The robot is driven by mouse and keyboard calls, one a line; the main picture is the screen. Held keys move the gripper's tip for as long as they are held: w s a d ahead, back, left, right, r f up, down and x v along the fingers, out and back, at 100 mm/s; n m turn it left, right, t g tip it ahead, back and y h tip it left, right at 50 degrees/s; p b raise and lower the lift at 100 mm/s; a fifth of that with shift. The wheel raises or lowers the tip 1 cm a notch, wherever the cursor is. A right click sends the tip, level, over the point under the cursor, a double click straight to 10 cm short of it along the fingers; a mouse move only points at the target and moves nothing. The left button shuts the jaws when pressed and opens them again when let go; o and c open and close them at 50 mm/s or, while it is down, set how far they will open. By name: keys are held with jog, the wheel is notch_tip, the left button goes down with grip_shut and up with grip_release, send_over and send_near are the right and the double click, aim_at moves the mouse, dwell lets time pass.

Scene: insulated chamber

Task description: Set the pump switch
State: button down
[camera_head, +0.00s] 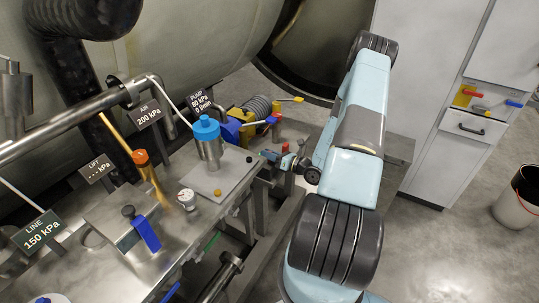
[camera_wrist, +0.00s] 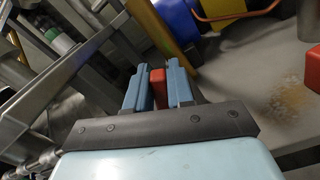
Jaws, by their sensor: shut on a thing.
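My gripper (camera_wrist: 157,88) is shut on a small red block-shaped piece, which stands between its two light-blue fingers in the wrist view. I take this red piece (camera_wrist: 158,78) for the pump switch handle, but its base and setting are hidden. In the head view, my gripper (camera_head: 277,158) is low beside the bench's right edge, near the pump. The pump (camera_head: 235,124) has a blue and yellow body with a dark ribbed part. Its sign (camera_head: 202,102) reads PUMP, with 80 kPa below.
A steel bench (camera_head: 165,228) carries a blue-capped cylinder (camera_head: 207,138), a gauge (camera_head: 187,197) and a blue lever (camera_head: 146,233). A second red block (camera_wrist: 313,68) lies at the wrist view's right edge. A cabinet (camera_head: 450,135) and bucket (camera_head: 517,200) stand at right.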

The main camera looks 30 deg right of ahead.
jog(key=shift+n, duration=0.4)
jog(key=n, duration=0.3)
jog(key=s+a+n, duration=0.1)
jog(key=shift+r, duration=0.1)
jog(key=shift+s+a+n, duration=0.15)
jog(key=shift+a+n, duration=0.15)
jog(key=shift+n, duration=0.95)
jog(key=shift+s+a+n, duration=0.15)
jog(key=shift+a+n, duration=0.1)
jog(key=shift+n, duration=1)
jog(key=shift+f, duration=0.2)
jog(key=c, duration=1.3)
grip_release()
jog(key=shift+o, duration=1.1)
jog(key=shift+a, duration=0.1)
jog(key=shift+s, duration=0.1)
